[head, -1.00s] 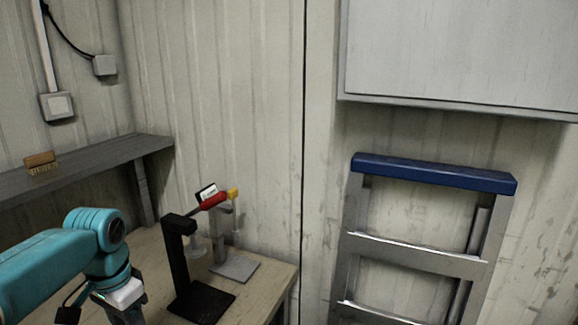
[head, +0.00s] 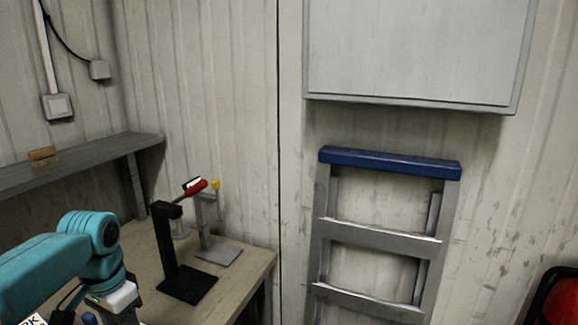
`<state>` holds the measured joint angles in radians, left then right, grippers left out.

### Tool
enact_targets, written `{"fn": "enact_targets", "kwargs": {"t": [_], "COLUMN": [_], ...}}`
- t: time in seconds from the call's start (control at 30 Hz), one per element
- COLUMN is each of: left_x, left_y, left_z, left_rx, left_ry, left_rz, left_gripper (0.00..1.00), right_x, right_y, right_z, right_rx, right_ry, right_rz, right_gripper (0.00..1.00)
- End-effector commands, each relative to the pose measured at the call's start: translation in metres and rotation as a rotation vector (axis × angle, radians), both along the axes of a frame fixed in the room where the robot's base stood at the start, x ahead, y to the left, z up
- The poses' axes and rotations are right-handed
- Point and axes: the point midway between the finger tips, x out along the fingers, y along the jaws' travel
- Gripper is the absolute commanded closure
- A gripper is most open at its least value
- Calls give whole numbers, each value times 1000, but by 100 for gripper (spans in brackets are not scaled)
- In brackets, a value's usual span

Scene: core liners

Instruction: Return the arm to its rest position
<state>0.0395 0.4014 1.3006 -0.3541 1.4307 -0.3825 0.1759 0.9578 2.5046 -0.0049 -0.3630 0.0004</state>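My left arm (head: 75,255) is teal and comes in from the left edge in the head view. It bends downward over the wooden bench at a round joint. Only the top of my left gripper's white-and-dark housing shows, at the bottom edge. Its fingertips are below the frame, so I cannot see whether it is open or shut or holds anything. My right arm and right gripper are out of view.
A grey shelf (head: 80,160) holds a brown brush. A blue-topped ladder (head: 390,160) leans right. A white cabinet (head: 420,45) hangs above.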

Motion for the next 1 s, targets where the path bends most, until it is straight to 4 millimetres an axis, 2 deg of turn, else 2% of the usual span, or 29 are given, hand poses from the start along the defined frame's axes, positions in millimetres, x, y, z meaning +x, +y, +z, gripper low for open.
{"fn": "enact_targets", "kwargs": {"t": [0.07,0.1,0.27,0.47,0.63,0.77,0.8,0.9,1.0], "left_x": [0,2,11,15,4,-27,-44,-96,-146], "left_y": [0,-2,-18,-44,-76,-112,-125,-156,-175], "left_z": [0,-6,-49,-109,-175,-245,-270,-323,-353], "left_rx": [0,-3,-39,-95,-163,-240,-267,-324,-349], "left_ry": [0,3,1,-2,2,20,28,48,61], "left_rz": [0,-1,-1,15,53,129,166,288,406], "left_gripper": [57,57,57,57,57,57,57,57,57], "right_x": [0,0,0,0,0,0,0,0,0], "right_y": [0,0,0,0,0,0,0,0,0], "right_z": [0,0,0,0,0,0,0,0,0], "right_rx": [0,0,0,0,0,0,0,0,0], "right_ry": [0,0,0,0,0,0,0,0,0], "right_rz": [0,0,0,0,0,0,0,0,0], "right_gripper": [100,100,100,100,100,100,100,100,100]}}
